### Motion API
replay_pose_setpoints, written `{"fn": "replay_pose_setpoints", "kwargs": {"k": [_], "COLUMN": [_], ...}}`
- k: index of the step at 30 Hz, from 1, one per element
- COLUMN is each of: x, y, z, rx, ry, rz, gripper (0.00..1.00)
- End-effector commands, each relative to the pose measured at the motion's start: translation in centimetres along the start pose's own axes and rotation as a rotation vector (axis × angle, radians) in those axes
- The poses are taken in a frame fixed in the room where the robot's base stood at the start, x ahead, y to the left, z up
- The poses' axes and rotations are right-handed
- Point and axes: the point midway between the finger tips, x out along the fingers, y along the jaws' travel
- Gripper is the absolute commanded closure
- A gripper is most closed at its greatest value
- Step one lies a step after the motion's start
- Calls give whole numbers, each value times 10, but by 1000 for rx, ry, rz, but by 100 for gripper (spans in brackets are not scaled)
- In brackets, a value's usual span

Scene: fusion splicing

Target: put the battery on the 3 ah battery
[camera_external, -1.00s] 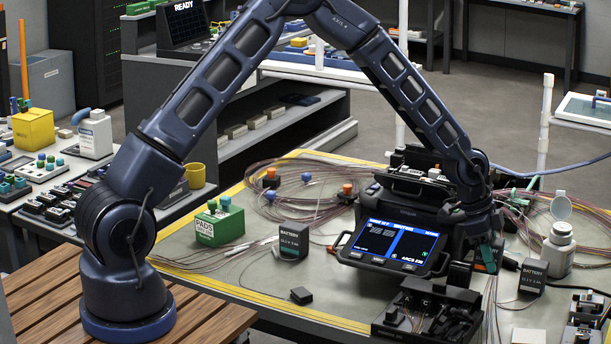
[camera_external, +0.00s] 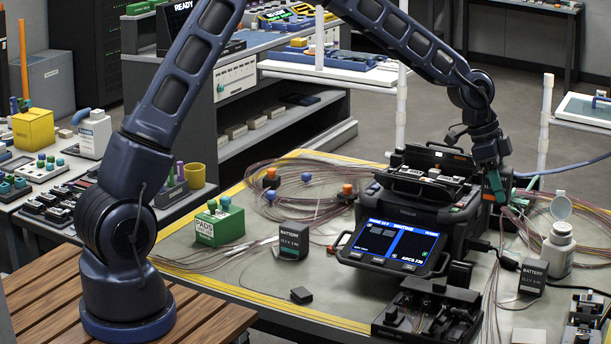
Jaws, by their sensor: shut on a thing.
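My gripper (camera_external: 496,187), with teal fingers, is raised at the right side of the fusion splicer (camera_external: 408,212). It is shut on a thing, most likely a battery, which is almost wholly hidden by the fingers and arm. One dark grey battery (camera_external: 533,276) stands upright on the mat at the right, below and to the right of my gripper. Another dark grey battery (camera_external: 293,241) stands upright left of the splicer. Both carry a BATTERY label, but the capacity figures are too small to read surely.
A white bottle (camera_external: 558,250) with its lid open stands right beside the right battery. A black open-topped device (camera_external: 430,312) is at the front. Fibre coils (camera_external: 300,195) lie on the mat (camera_external: 250,275). The mat's left front is mostly clear.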

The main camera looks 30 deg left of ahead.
Motion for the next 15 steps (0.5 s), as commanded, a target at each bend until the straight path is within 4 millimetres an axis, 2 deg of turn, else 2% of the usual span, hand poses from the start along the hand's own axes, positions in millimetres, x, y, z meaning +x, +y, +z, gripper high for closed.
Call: {"fn": "replay_pose_setpoints", "kwargs": {"k": [1, 3, 11, 15], "x": [-15, -32, -84, -94], "y": [-1, -1, 0, -11], "z": [-6, -13, -35, -14], "rx": [1, 1, 0, 1], "ry": [3, 3, 2, 0], "rz": [-4, -4, -1, 0], "gripper": [96, 96, 96, 96]}}
